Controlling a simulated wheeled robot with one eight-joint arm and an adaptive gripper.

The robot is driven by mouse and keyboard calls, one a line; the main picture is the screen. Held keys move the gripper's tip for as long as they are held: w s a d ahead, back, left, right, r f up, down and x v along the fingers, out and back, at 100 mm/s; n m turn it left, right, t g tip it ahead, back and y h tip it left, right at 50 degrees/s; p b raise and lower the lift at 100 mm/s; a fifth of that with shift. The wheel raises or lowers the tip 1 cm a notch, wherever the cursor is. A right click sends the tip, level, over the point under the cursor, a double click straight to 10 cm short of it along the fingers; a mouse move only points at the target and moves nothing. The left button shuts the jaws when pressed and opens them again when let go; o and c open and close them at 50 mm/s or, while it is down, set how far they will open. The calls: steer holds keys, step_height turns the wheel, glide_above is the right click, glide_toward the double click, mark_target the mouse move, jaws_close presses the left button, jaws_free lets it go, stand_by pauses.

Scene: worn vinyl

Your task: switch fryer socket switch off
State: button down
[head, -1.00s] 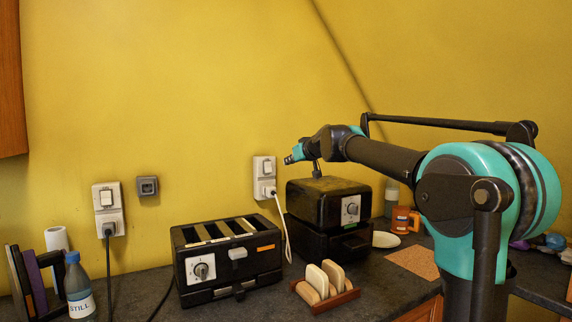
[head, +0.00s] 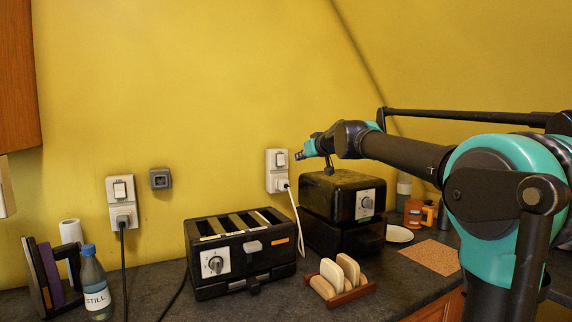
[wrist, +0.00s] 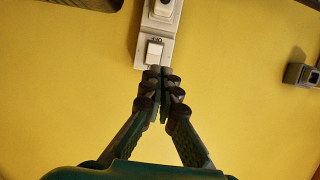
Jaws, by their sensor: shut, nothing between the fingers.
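A white wall socket (head: 277,171) with a rocker switch (head: 281,160) on its upper half is on the yellow wall. A white cord is plugged into its lower half and runs down beside a boxy black appliance with a dial (head: 343,197), perhaps the fryer. My gripper (head: 299,155) is at the upper right of this socket in the head view. In the wrist view my gripper (wrist: 160,72) is shut and empty, its tips at the plate's switch end, close to the switch (wrist: 154,52). I cannot tell whether they touch, or how the rocker is set.
A second switched socket (head: 121,203) with a black plug and a small grey wall fitting (head: 160,178) are on the left. A black toaster (head: 240,252), a toast rack (head: 340,278) and a bottle (head: 95,285) stand on the dark counter.

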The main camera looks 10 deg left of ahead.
mark_target(280, 165)
steer(key=x, duration=1.4)
steer(key=shift+w+a+f, duration=0.25)
steer(key=shift+f, duration=0.05)
steer(key=shift+r, duration=0.15)
